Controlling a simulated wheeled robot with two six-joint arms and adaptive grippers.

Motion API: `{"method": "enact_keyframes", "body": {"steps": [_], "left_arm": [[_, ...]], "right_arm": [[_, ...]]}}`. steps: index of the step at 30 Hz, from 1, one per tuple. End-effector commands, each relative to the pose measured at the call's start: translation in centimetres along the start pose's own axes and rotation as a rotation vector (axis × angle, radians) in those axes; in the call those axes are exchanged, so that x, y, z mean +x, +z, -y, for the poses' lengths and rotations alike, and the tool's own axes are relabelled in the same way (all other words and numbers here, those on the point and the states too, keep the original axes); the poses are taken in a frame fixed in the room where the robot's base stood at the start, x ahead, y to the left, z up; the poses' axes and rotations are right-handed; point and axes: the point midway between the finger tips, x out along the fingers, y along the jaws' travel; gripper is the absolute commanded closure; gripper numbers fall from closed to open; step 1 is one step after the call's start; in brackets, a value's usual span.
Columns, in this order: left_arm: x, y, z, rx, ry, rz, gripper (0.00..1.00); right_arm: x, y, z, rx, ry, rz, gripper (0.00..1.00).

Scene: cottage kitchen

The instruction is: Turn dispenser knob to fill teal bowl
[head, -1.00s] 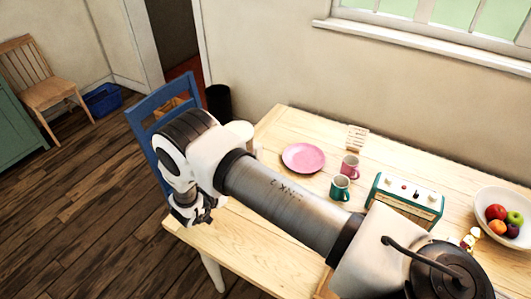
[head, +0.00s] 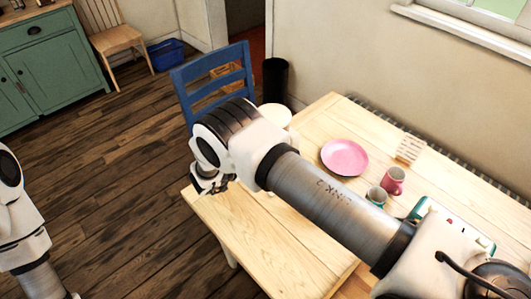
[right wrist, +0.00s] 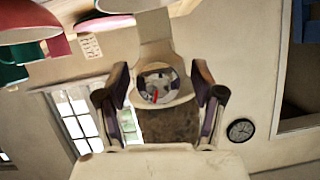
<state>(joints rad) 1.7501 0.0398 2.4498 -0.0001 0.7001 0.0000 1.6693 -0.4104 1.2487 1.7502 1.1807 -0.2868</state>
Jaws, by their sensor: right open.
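My right gripper (head: 213,184) hangs by the table's left end in the head view. The knob is on a cream dispenser (right wrist: 155,28) with a brown-filled hopper (right wrist: 170,125). In the head view only a pale round top (head: 274,113), probably the dispenser's, shows behind my arm. I cannot make out the teal bowl for sure. My left gripper is out of view.
On the wooden table (head: 318,120) are a pink plate (head: 345,157), a teal mug (head: 376,196), a pink mug (head: 393,181), a small rack (head: 409,148) and a partly hidden teal-and-white box (head: 455,222). A blue chair (head: 212,75) stands close behind the table's left end.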

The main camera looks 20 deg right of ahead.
Motion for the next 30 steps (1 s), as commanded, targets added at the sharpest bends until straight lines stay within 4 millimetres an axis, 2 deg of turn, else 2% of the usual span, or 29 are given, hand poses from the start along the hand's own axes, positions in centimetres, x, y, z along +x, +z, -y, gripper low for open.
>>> {"method": "enact_keyframes", "body": {"steps": [4, 5, 9, 10, 17, 24, 30], "left_arm": [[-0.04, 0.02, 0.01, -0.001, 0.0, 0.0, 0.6], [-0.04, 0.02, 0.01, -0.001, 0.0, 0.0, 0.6], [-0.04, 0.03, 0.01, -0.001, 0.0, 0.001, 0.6], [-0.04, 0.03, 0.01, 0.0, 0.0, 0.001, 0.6], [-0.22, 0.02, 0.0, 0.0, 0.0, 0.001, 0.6], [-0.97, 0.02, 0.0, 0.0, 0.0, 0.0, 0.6], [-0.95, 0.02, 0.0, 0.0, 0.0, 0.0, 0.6]], "right_arm": [[-0.02, -0.03, 0.0, 0.0, 0.0, 0.0, 0.32], [-0.02, -0.04, 0.0, 0.0, 0.0, 0.0, 0.39], [0.0, -0.04, 0.0, 0.0, 0.0, 0.0, 0.89], [0.01, -0.04, -0.01, 0.0, 0.0, 0.0, 0.93], [0.05, -0.12, -0.05, 0.018, -0.006, -0.001, 0.92], [0.06, -0.12, -0.13, 0.189, -0.077, -0.001, 0.92], [0.12, 0.0, -0.14, 0.232, -0.094, 0.001, 0.92]]}}
